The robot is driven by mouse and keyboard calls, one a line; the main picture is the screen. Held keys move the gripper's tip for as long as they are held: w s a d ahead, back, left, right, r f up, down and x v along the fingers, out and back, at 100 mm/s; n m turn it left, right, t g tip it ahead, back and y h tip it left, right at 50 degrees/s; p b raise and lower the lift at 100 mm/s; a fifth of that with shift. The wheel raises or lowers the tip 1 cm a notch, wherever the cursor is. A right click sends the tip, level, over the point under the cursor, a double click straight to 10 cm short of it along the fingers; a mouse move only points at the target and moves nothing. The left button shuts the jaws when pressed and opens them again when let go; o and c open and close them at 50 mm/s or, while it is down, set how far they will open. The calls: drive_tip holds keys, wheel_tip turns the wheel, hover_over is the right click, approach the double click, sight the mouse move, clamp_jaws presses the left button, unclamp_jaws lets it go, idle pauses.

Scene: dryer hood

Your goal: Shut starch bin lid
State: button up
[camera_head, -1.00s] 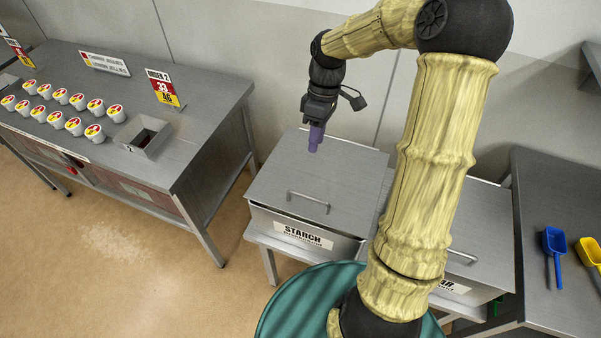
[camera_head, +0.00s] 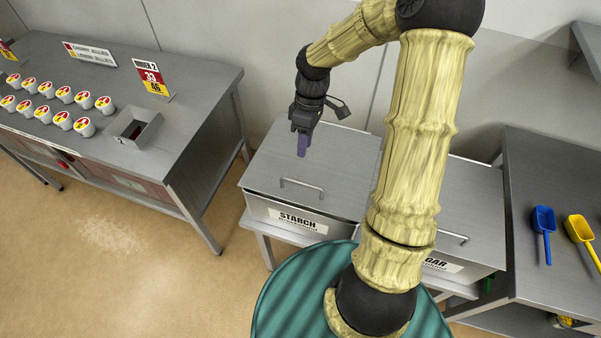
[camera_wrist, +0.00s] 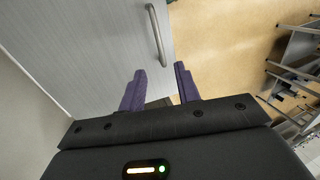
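The starch bin (camera_head: 268,210) is a grey metal box with a STARCH label on its front. Its flat grey lid (camera_head: 335,160) lies over the top, with a dark gap under its front edge; I cannot tell if it is fully seated. A bar handle (camera_head: 302,188) is near the lid's front edge and also shows in the wrist view (camera_wrist: 157,35). My gripper (camera_head: 303,150) points down over the lid, behind the handle. In the wrist view my gripper (camera_wrist: 160,70) has its two purple fingers apart with nothing between them. Contact with the lid cannot be told.
The sugar bin (camera_head: 470,205) stands to the right, partly hidden by my arm. A left table (camera_head: 195,90) holds several cups and a small metal box (camera_head: 138,127). A right table (camera_head: 525,190) carries a blue scoop (camera_head: 543,220) and a yellow scoop (camera_head: 580,230). Open floor lies front left.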

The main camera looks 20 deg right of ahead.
drive_tip(key=p, duration=0.2)
hover_over(301, 189)
drive_tip(key=f, duration=1.1)
drive_tip(key=shift+w+a, duration=0.15)
drive_tip(key=shift+w, duration=0.05)
drive_tip(key=shift+s, duration=0.1)
drive_tip(key=shift+r, duration=0.1)
drive_tip(key=shift+s, duration=0.1)
clamp_jaws()
